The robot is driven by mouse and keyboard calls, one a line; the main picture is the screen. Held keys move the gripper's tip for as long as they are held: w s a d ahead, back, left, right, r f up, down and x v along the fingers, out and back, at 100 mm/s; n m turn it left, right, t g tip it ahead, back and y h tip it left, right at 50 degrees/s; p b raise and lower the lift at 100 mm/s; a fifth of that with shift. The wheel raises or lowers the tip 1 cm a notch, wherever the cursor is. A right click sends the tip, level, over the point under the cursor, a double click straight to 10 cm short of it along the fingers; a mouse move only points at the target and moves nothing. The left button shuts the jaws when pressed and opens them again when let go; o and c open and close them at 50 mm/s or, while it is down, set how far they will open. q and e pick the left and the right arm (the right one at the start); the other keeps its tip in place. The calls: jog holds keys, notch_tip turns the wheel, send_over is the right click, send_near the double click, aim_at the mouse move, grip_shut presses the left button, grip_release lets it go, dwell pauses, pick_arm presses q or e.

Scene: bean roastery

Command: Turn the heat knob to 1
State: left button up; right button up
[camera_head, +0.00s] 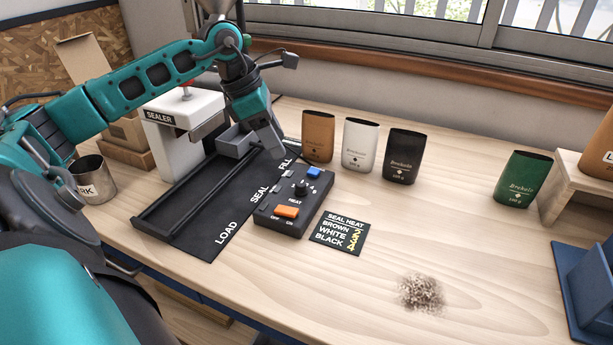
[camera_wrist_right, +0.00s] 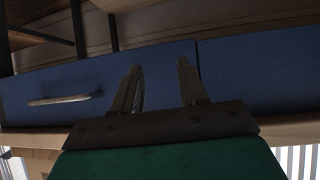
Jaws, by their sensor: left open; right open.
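The heat knob (camera_head: 301,188) is a small black dial on the dark control box (camera_head: 290,206), with a number scale around it and the label HEAT below. The number it points to is too small to read. My left gripper (camera_head: 272,150) is above and to the left of the knob, over the black mat near FILL, apart from the box. Its fingers point down and hold nothing that I can see. My right gripper (camera_wrist_right: 160,88) shows only in the right wrist view, open and empty, facing blue drawer fronts (camera_wrist_right: 110,85).
The sealer (camera_head: 185,130) stands behind the mat (camera_head: 215,205). A heat card (camera_head: 340,232) lies right of the box. Brown (camera_head: 318,137), white (camera_head: 358,145), black (camera_head: 403,155) and green (camera_head: 522,178) bags stand behind. Beans (camera_head: 421,293) lie in front. A metal cup (camera_head: 93,180) stands left.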

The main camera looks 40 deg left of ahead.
aim_at(300, 184)
pick_arm(q)
jog(key=x, duration=1.1)
jog(key=shift+w+d+f+p, duration=0.1)
jog(key=shift+d+f+p, duration=0.05)
jog(key=shift+f+p, duration=0.15)
grip_shut()
